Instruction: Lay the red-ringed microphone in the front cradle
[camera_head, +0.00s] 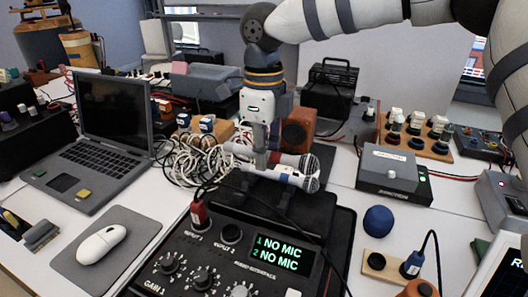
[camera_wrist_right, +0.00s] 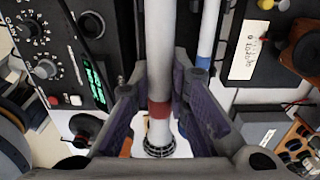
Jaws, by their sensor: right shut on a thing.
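My right gripper (camera_head: 262,160) reaches down from above and is shut on the red-ringed microphone (camera_head: 289,160). In the right wrist view the red ring (camera_wrist_right: 159,109) and the dark mesh head (camera_wrist_right: 160,146) show between the fingers (camera_wrist_right: 160,118). In the head view the microphone lies roughly level, its head to the right. Dark supports beneath the microphones are mostly hidden, so I cannot tell the cradles apart or whether the red-ringed microphone touches one. My left gripper is out of view.
A black mixer (camera_head: 215,262) in front shows "NO MIC" twice on its display (camera_head: 283,254). Tangled white cables (camera_head: 190,160) lie left of the microphones. A laptop (camera_head: 95,150) and mouse (camera_head: 101,245) are at left. A grey-topped box (camera_head: 390,168) and blue ball (camera_head: 378,221) are at right.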

